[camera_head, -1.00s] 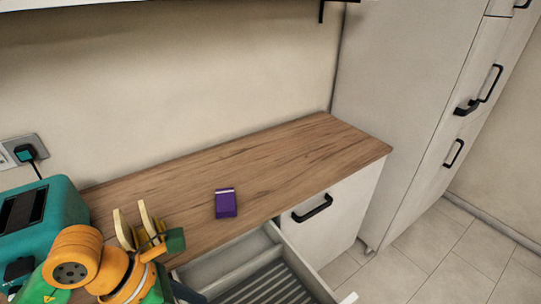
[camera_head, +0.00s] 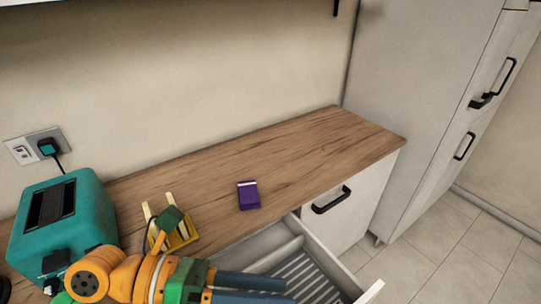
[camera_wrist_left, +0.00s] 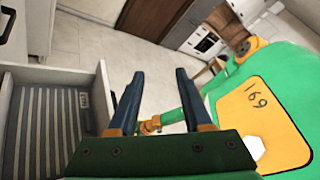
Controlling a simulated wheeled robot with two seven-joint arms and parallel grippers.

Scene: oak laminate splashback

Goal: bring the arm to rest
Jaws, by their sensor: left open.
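My left gripper (camera_head: 288,291) has two dark blue fingers, held apart and empty. In the head view it lies low in the picture, in front of the counter and across the near part of the open drawer (camera_head: 292,243). In the left wrist view the gripper (camera_wrist_left: 158,90) shows nothing between its fingers, with the drawer to their left. The orange and green arm comes in from the lower left. My right gripper is not in view.
A teal toaster (camera_head: 88,215), a yellow holder with pale prongs (camera_head: 183,238) and a purple box (camera_head: 248,197) stand on the wooden counter (camera_head: 310,150). The holder is partly behind my arm. A tall cabinet (camera_head: 420,110) stands right. Tiled floor (camera_head: 450,235) is clear.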

